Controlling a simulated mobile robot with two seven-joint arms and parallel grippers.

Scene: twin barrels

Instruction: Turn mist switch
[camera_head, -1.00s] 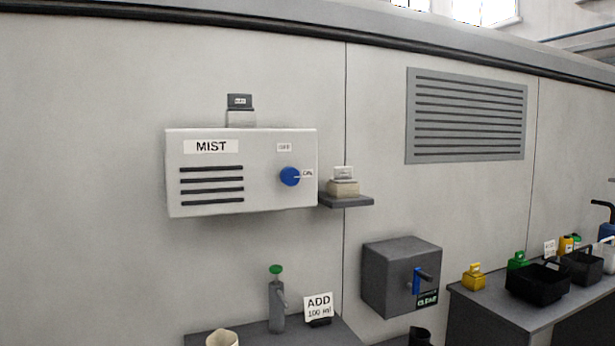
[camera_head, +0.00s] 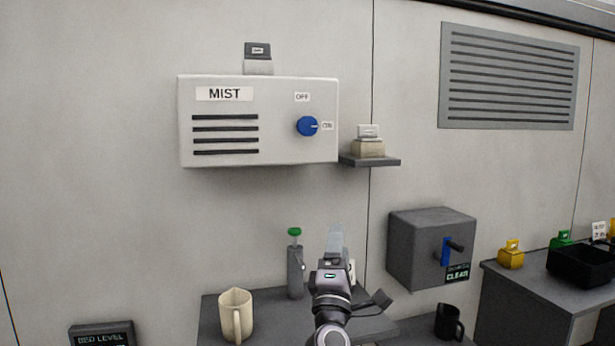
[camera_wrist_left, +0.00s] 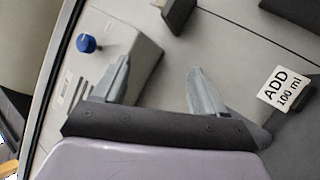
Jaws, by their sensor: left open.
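The white MIST box (camera_head: 222,150) is on the wall, with slots at its left. Its round blue switch (camera_head: 307,126) is at the right side, with an OFF label above it and an ON label to its right. A pale mark on the switch appears to point right, toward ON. The switch also shows at the upper left of the left wrist view (camera_wrist_left: 86,43). My left gripper (camera_head: 335,238) is open and empty, below and slightly right of the box, apart from the switch. Its two fingers (camera_wrist_left: 157,72) show spread in the wrist view. My right gripper is not in view.
A small shelf (camera_head: 370,161) with a beige block juts out right of the box. The wall before the switch is clear.

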